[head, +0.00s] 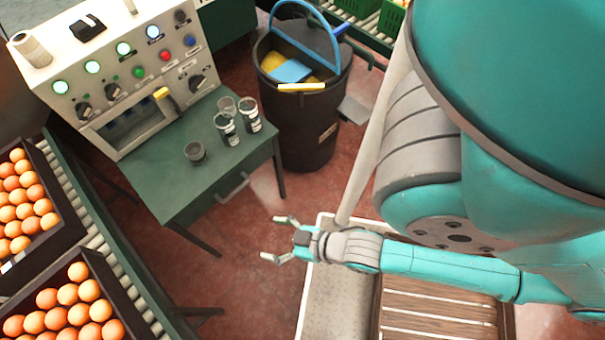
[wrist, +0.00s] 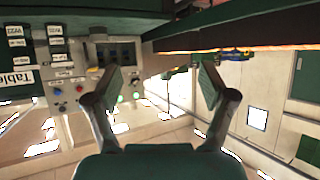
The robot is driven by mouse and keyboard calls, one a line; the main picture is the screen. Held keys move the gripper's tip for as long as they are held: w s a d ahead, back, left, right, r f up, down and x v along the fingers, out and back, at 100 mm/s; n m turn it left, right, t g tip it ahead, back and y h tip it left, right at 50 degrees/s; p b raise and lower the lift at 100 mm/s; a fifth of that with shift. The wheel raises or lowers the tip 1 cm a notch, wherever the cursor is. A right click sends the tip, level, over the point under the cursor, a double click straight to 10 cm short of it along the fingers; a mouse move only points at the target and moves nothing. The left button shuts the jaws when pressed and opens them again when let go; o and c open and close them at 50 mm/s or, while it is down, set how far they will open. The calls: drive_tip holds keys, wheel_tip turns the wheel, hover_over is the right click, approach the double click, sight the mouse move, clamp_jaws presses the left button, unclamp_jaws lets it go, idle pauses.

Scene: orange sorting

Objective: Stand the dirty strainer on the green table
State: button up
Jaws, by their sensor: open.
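The green table (head: 178,188) stands at left centre in the head view, below a control panel. A small dark cup-like vessel (head: 195,153) stands on it, apart from the others; it may be the dirty strainer, but I cannot tell for sure. A clear cup (head: 227,104) and two dark-banded vessels, one in front (head: 227,130) and one at the right (head: 250,117), stand grouped near the table's right edge. My gripper (head: 272,238) is open and empty, to the right of the table's front. Its open fingers also show in the wrist view (wrist: 160,85), with nothing between them.
A control panel (head: 135,75) with lit buttons backs the table. A black bin (head: 300,125) with sponges and a blue handle stands right of it. Trays of oranges (head: 75,300) sit on the left conveyor. A slatted wooden crate (head: 440,310) lies beneath my arm.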

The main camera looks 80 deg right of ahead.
drive_tip(key=s+r+t, duration=0.1)
drive_tip(key=s+r, duration=0.2)
drive_tip(key=r, duration=0.2)
drive_tip(key=s+a+r+n+t+y, duration=0.1)
drive_tip(key=s+r, duration=0.3)
drive_tip(key=r, duration=0.2)
drive_tip(key=shift+a+r+t, duration=0.15)
drive_tip(key=shift+a+t, duration=0.15)
